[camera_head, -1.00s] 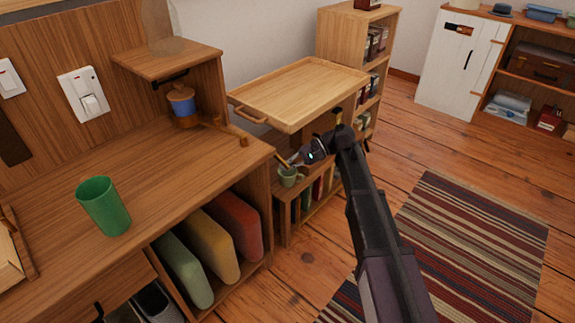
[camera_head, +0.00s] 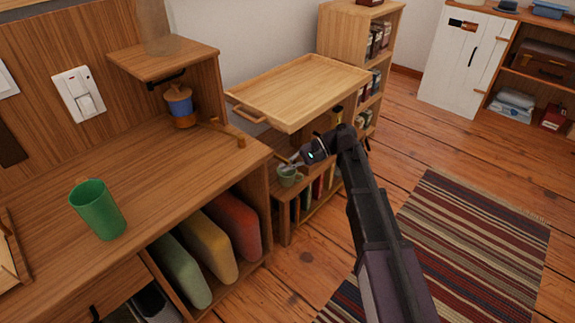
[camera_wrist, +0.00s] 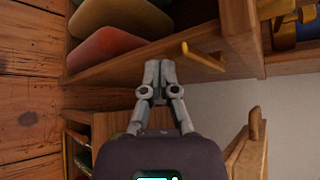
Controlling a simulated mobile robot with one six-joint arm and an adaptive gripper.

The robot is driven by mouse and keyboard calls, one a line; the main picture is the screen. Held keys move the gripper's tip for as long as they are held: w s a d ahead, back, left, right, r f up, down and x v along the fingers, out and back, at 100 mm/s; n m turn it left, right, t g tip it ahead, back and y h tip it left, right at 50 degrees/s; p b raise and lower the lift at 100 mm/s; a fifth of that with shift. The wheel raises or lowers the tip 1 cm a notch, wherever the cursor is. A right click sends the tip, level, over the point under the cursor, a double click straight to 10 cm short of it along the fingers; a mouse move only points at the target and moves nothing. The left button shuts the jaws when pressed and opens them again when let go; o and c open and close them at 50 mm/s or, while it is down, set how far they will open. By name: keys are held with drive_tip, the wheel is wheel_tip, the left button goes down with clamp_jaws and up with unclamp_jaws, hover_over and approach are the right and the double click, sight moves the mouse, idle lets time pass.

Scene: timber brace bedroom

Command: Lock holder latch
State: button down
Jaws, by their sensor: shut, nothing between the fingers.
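No part is clearly recognizable as the holder latch. A wooden lever with an upright peg (camera_head: 241,142) lies at the right end of the desk, beside a blue-and-wood holder (camera_head: 180,106) under the small shelf. In the wrist view, the peg (camera_wrist: 186,49) stands just right of my fingertips, apart from them. My gripper (camera_head: 287,164) is out past the desk's right side, in front of the low bookshelf and below the wooden tray. The wrist view shows my gripper (camera_wrist: 158,66) shut and empty. Whether the lever is the latch, I cannot tell.
The wooden tray (camera_head: 300,90) overhangs near my gripper. A green cup (camera_head: 98,208) stands on the desk (camera_head: 150,165). Striped rug (camera_head: 460,240) and open floor lie at right.

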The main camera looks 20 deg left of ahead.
drive_tip(key=shift+a, duration=0.1)
drive_tip(key=shift+w+a+f, duration=0.25)
drive_tip(key=shift+a, duration=0.15)
drive_tip(key=shift+a, duration=0.15)
drive_tip(key=shift+f+b, duration=0.15)
drive_tip(key=shift+b, duration=0.25)
drive_tip(key=w+d+r+p, duration=0.2)
drive_tip(key=w, duration=0.5)
drive_tip(key=shift+w+d+r+p, duration=0.2)
drive_tip(key=shift+r+p, duration=0.1)
idle(0.9)
idle(0.5)
